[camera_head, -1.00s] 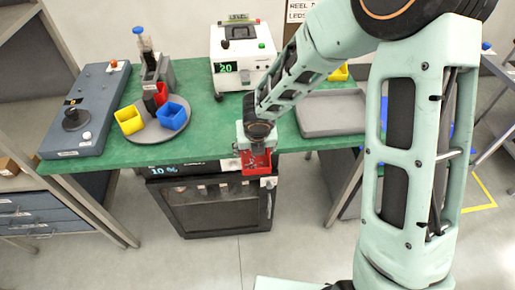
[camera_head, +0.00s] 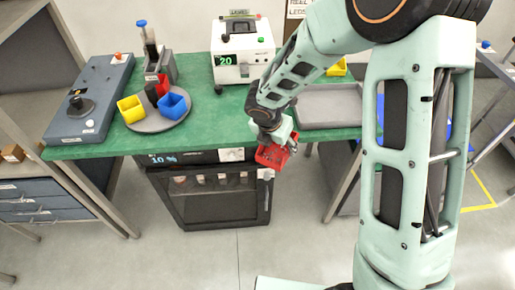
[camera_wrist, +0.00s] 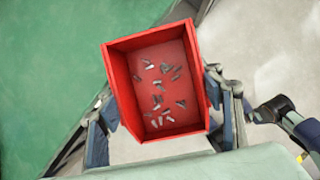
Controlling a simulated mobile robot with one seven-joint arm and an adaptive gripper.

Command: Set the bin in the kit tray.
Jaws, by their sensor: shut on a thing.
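My gripper (camera_head: 276,139) is shut on a red bin (camera_head: 271,155) and holds it off the front edge of the green table. In the wrist view the bin (camera_wrist: 150,45) sits between the two fingers, its open top facing the camera. Several small metal parts lie on its floor. The bin looks turned at an angle in the head view. A shallow grey tray (camera_head: 325,108), which looks like the kit tray, lies on the right of the table. It is empty where I can see it and lies to the right of the bin, apart from it.
A round grey turntable (camera_head: 160,124) with yellow, blue and red bins stands at the left. A white instrument reading 20 (camera_head: 243,50) stands at the back. A yellow bin (camera_head: 337,70) is behind the tray. A dark glass-fronted cabinet (camera_head: 215,200) is under the table.

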